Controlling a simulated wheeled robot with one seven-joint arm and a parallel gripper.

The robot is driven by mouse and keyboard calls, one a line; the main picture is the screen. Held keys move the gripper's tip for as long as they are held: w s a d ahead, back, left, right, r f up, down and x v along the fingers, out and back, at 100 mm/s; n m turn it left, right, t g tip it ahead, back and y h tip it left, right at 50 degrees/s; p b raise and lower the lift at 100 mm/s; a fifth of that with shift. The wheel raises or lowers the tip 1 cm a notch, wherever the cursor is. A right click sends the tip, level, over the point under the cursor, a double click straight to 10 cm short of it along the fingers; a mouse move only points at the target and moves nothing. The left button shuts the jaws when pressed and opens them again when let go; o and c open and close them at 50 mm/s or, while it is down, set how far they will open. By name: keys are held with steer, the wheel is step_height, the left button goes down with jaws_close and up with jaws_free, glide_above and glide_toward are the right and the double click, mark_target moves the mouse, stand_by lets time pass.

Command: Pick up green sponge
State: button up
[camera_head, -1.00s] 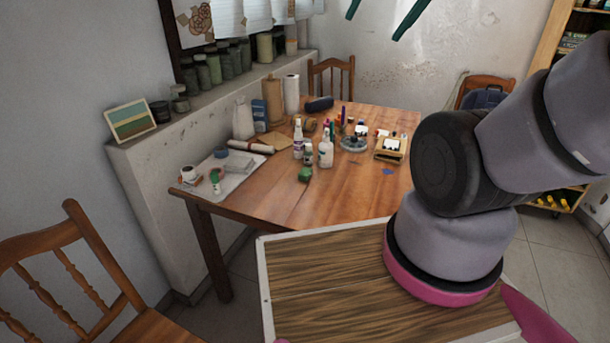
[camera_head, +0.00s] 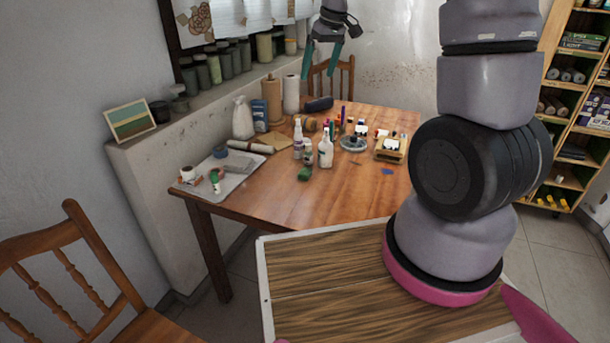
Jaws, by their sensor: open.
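A small green sponge (camera_head: 304,174) lies on the wooden table (camera_head: 345,190), just in front of the white bottles near the table's middle. My gripper (camera_head: 322,62) is at the top of the picture, with its two teal fingers apart and pointing down. It is empty and appears high above the far part of the table, well away from the sponge.
White bottles (camera_head: 325,151) stand right behind the sponge. A tray (camera_head: 237,183) with small items lies at the table's left end. A yellowish box (camera_head: 390,149) and a round dish (camera_head: 352,144) are at the right. The table front is clear.

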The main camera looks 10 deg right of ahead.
steer(key=w+a+f+n+g+h, duration=0.1)
steer(key=w+f+n, duration=0.15)
steer(key=f, duration=0.45)
steer(key=w+a+f+n+g, duration=0.1)
steer(key=w+f, duration=0.3)
steer(key=f, duration=0.4)
steer(key=n+h, duration=0.1)
steer(key=n, duration=0.2)
glide_above(303, 170)
steer(key=shift+g, duration=0.3)
steer(key=f, duration=1.6)
steer(key=shift+s+d, duration=0.1)
steer(key=shift+d, duration=0.2)
steer(key=shift+a+f, duration=0.2)
steer(key=shift+f, duration=1.3)
steer(key=shift+a+f, duration=0.15)
steer(key=shift+f, duration=1.3)
steer(key=c, duration=1.5)
step_height(303, 170, up, 10)
steer(key=shift+s+r, duration=0.1)
